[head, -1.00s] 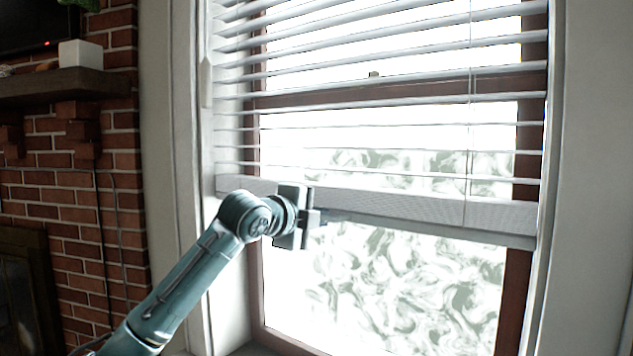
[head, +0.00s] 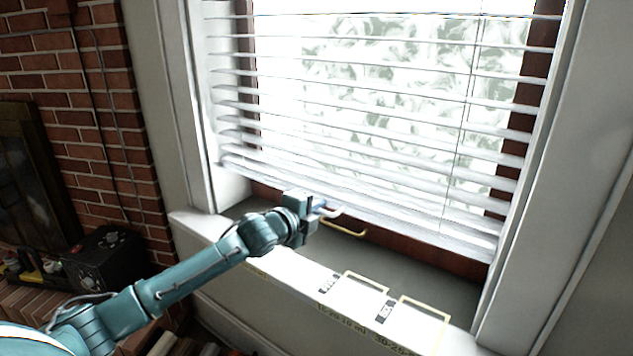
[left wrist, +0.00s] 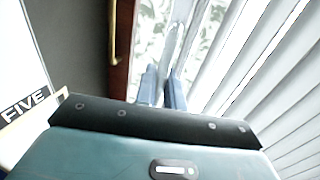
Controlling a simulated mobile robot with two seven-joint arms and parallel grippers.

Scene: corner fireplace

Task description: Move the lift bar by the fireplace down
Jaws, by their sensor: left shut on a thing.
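The lift bar (head: 410,221) is the pale bottom rail of the white slatted blind (head: 385,120) over the window beside the brick fireplace. It hangs low, a little above the sill, and slopes down to the right in the head view. My left gripper (head: 325,209) is at the bar's left part, with its jaws shut on it. In the left wrist view the blue fingertips (left wrist: 162,82) sit on either side of the narrow pale rail (left wrist: 173,50). The exact contact is small and partly hidden. My right gripper is not in view.
A brass handle (head: 344,230) is on the brown window frame just below the bar. The brick wall (head: 110,130) and a black box (head: 105,262) are at left.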

